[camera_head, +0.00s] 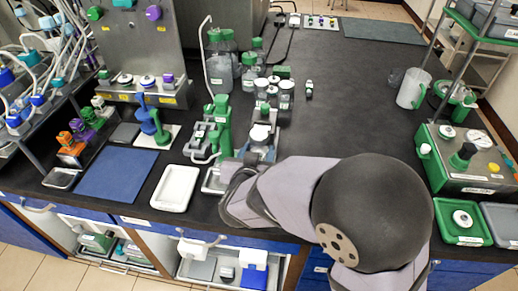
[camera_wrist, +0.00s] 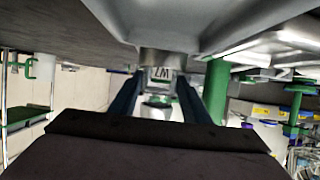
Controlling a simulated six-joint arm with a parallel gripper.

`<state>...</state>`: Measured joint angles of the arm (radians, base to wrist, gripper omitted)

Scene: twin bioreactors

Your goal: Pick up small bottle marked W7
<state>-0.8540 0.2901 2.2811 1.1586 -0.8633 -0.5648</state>
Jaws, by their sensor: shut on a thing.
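The small bottle marked W7 (camera_wrist: 161,74) shows in the wrist view between my two fingers, with its white label upside down in the picture. My gripper (camera_wrist: 158,98) is shut on it, one dark finger on each side. Below the label, a pale, rounded part shows between the fingers. In the head view my arm reaches in from the front right, and its end is low beside the green-and-grey apparatus (camera_head: 219,125). My fingers and the W7 label cannot be made out there. I cannot tell whether the bottle is lifted or still resting on something.
In the wrist view a green post (camera_wrist: 216,90) stands close right of my fingers. In the head view, a white tray (camera_head: 175,188) and a blue mat (camera_head: 117,174) lie left, and white-capped bottles (camera_head: 273,90) stand behind. The bench's middle right (camera_head: 350,110) is clear.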

